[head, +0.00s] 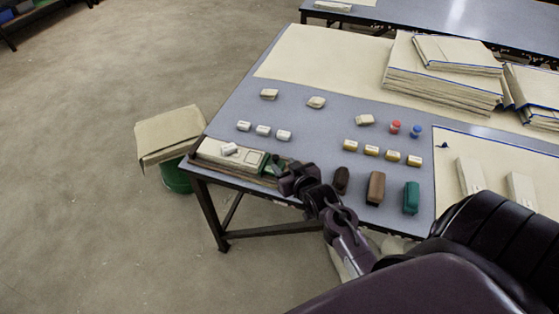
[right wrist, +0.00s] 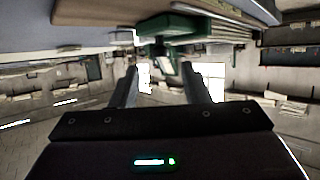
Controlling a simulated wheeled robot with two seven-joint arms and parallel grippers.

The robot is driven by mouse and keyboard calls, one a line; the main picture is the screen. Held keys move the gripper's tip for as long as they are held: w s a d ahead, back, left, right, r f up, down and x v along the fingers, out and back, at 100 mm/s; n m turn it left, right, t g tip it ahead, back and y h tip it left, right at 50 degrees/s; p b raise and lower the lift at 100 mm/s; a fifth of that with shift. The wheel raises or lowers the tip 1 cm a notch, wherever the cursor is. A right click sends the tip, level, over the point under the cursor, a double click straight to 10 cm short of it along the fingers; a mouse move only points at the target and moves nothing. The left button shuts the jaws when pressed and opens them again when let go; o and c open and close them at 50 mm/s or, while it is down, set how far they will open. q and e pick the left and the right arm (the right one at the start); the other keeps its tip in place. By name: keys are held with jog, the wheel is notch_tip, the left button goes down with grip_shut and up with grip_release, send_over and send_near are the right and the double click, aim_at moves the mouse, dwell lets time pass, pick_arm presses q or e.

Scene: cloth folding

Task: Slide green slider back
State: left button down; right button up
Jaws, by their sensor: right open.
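The green slider (head: 272,168) sits at the right end of a low cream and brown box (head: 215,152) on the near left corner of the grey table (head: 320,122). My right gripper (head: 284,170) is open beside the green slider, partly hiding it. In the right wrist view, a green part (right wrist: 178,30) lies just beyond my open right fingers (right wrist: 162,80), and a narrow piece hangs down between their tips. Contact cannot be told. My left gripper is not in view.
Brown and green upright blocks (head: 376,188) stand right of my gripper. Small white blocks (head: 263,130) lie behind the box. Stacked boards (head: 440,75) are at the back right.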

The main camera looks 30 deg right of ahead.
aim_at(277, 159)
jog(key=shift+x, duration=2.2)
grip_shut()
